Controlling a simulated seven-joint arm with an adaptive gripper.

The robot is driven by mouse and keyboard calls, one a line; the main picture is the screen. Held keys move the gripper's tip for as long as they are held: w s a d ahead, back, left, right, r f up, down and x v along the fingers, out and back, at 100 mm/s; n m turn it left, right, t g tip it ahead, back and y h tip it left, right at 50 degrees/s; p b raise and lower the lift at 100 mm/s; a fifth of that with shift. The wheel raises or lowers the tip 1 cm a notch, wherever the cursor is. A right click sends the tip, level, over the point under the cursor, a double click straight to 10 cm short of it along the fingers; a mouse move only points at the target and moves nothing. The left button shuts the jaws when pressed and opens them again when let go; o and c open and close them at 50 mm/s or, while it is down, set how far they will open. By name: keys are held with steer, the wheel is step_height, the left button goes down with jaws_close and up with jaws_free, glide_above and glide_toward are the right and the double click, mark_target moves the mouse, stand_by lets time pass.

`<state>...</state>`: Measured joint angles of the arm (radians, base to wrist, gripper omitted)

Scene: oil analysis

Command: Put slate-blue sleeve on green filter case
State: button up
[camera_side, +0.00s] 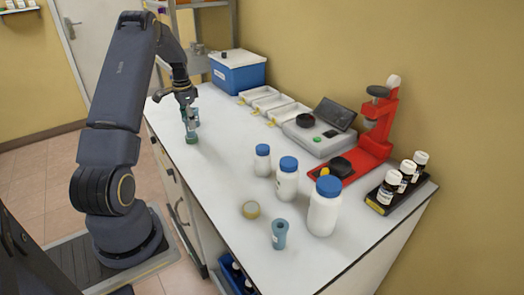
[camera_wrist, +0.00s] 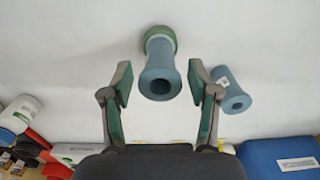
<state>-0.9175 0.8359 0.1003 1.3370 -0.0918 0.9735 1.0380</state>
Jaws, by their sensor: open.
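A slate-blue sleeve (camera_wrist: 160,75) stands upright on the green filter case (camera_wrist: 161,36), its open end facing the wrist camera. The wider green part shows at its far end. In the side view the green case (camera_side: 191,138) stands on the bench near its left edge. My gripper (camera_side: 187,108) is above it, pointing down. In the wrist view my gripper (camera_wrist: 159,70) is open, one finger on each side of the sleeve, with gaps visible. Whether the sleeve is fully seated cannot be told.
A second slate-blue piece (camera_wrist: 230,90) stands close beside the right finger. Another blue piece (camera_side: 279,234) stands at the front, near a yellowish roll (camera_side: 251,210) and blue-capped bottles (camera_side: 324,208). A blue box (camera_side: 238,72) is behind. The bench middle (camera_side: 220,165) is clear.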

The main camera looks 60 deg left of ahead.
steer(key=shift+r, duration=0.15)
step_height(320, 180, up, 12)
steer(key=w+d+r+t, duration=0.1)
steer(key=w+d+r, duration=0.1)
steer(key=d+r, duration=0.35)
steer(key=w+d+r, duration=0.2)
steer(key=w+d, duration=0.1)
steer(key=d, duration=0.5)
steer(key=s+d+r+t+y, duration=0.15)
steer(key=d+r, duration=0.25)
steer(key=d, duration=0.9)
steer(key=s+d+f+t+h, duration=0.1)
steer(key=s+d+f+t, duration=0.2)
steer(key=s+d, duration=0.9)
steer(key=d, duration=0.4)
steer(key=shift+s+d+f, duration=0.2)
steer(key=shift+s+d, duration=0.05)
